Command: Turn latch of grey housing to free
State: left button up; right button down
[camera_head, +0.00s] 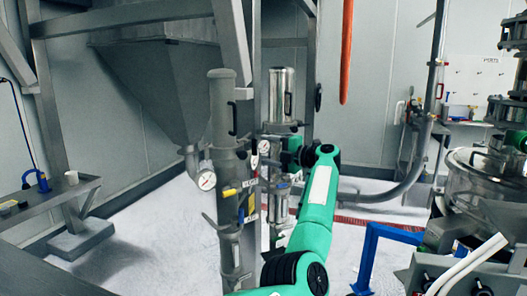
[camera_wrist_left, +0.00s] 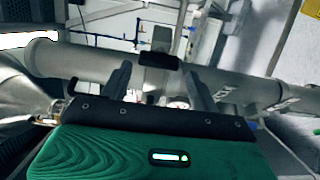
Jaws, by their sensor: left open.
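The grey housing (camera_head: 222,105) is a tall upright grey cylinder left of centre in the head view. It crosses the left wrist view as a grey tube (camera_wrist_left: 95,66). A black handle-like piece (camera_head: 233,118), perhaps the latch, stands on its right side. A black bar (camera_wrist_left: 158,60) on the tube shows beyond my fingers in the left wrist view. My left gripper (camera_head: 259,158) is just right of the housing. Its two fingers (camera_wrist_left: 161,84) are apart with nothing held between them. I cannot tell whether they touch the housing. My right gripper is out of view.
A round gauge (camera_head: 206,180) sits left of the housing's lower part. A shiny steel cylinder (camera_head: 282,95) stands behind my gripper. A grey hopper (camera_head: 165,85) is behind left. A blue frame (camera_head: 368,255) stands at lower right. White floor (camera_head: 165,225) is open at left.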

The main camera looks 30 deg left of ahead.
pick_arm(q)
jog(key=d, duration=1.1)
jog(key=shift+d+b, duration=0.2)
jog(key=shift+b, duration=0.2)
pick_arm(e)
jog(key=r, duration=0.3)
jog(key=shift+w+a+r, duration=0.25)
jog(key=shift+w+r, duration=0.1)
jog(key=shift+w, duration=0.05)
pick_arm(q)
jog(key=shift+w, duration=0.1)
